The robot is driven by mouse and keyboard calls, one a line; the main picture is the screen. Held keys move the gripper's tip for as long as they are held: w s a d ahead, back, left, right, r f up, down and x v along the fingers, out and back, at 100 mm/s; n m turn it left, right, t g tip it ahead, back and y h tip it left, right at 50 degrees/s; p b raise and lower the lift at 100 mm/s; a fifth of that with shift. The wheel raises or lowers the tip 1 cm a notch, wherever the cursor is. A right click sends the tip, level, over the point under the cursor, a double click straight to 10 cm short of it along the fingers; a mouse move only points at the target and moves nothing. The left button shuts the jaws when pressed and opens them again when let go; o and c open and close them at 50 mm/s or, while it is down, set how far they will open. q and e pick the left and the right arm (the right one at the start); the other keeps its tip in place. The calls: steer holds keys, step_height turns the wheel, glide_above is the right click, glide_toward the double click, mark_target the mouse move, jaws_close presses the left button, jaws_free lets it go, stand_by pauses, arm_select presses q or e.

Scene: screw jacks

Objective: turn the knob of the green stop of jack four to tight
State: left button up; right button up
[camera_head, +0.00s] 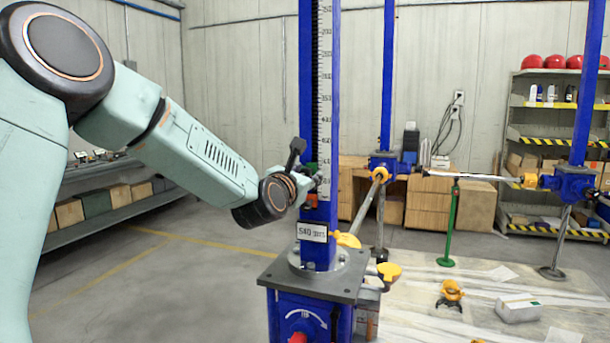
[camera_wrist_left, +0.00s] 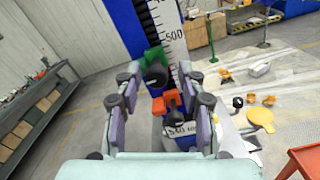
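The nearest jack has a blue column (camera_head: 309,75) with a white ruler scale. A small green stop (camera_head: 311,169) sits on the column, with an orange stop (camera_head: 311,198) just below. In the left wrist view the green stop (camera_wrist_left: 155,54) carries a dark round knob (camera_wrist_left: 156,76), and the orange stop (camera_wrist_left: 173,99) shows under it. My left gripper (camera_head: 306,182) is at the column by the green stop. In the wrist view its fingers (camera_wrist_left: 160,78) are spread, with the knob between the tips; contact cannot be told. My right gripper is out of view.
A label plate (camera_head: 312,232) is on the column above the grey jack top (camera_head: 318,277). Other blue jacks (camera_head: 382,160) with rods stand behind at right. A white box (camera_head: 518,308) and yellow-orange parts lie on the floor. Shelves (camera_head: 110,200) are at left; floor between is clear.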

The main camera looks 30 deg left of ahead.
arm_select(q)
steer(key=shift+a+f, duration=0.15)
steer(key=shift+a, duration=0.2)
steer(key=c, duration=0.4)
steer(key=shift+d, duration=0.1)
jaws_close()
